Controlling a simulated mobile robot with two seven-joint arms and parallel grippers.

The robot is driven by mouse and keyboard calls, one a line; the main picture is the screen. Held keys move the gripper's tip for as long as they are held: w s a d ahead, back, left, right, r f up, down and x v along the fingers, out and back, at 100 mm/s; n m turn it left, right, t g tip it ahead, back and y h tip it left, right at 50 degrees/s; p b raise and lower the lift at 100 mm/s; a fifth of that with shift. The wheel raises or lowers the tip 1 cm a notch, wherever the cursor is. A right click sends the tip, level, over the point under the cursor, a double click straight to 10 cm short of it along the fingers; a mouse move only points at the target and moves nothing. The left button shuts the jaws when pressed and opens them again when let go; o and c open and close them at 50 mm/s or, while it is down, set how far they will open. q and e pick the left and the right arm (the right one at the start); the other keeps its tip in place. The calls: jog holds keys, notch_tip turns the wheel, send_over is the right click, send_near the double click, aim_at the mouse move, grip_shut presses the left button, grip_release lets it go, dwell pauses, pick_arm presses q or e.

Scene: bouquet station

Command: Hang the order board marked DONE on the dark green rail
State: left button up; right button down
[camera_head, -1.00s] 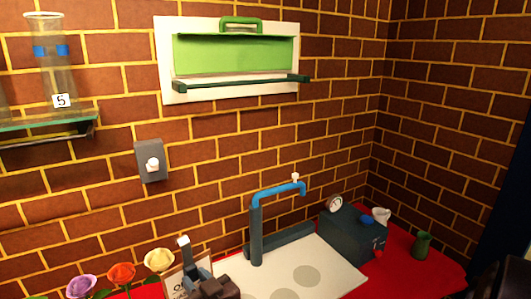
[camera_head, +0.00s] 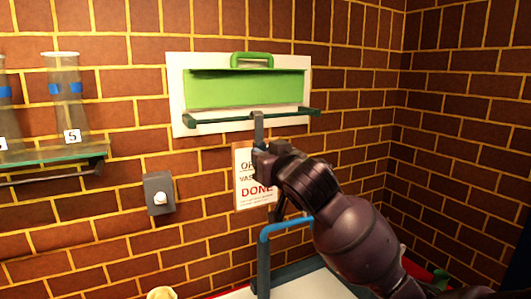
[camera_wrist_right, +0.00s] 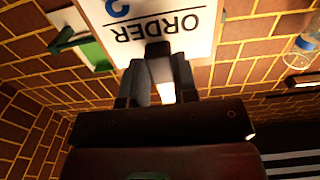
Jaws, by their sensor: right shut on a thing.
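The white order board (camera_head: 245,192) with red DONE lettering hangs upright from my right gripper (camera_head: 262,150), against the brick wall just below the dark green rail (camera_head: 215,121). The gripper is shut on the board's upper part, and my arm covers its right side. A grey upright piece (camera_head: 259,124) above the jaws overlaps the rail; I cannot tell whether it touches or hooks over it. In the right wrist view the board (camera_wrist_right: 195,40) shows upside down with ORDER beyond the jaws (camera_wrist_right: 160,75). My left gripper is not in view.
A green panel with a white frame (camera_head: 176,92) and green handle (camera_head: 252,58) is above the rail. A glass shelf (camera_head: 50,157) with vases (camera_head: 68,95) is at left. A grey wall switch (camera_head: 158,194) and blue tap (camera_head: 285,226) are below.

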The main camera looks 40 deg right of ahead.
pick_arm(q)
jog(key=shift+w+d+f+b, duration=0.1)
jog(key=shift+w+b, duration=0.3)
jog(key=shift+b, duration=0.4)
pick_arm(e)
jog(key=f+x, duration=0.2)
jog(key=x, duration=1.4)
jog(key=shift+f, duration=0.35)
dwell(0.6)
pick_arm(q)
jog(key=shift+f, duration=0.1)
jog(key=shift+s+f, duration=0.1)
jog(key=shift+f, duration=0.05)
pick_arm(e)
jog(key=c, duration=0.8)
grip_release()
jog(key=shift+s, duration=0.1)
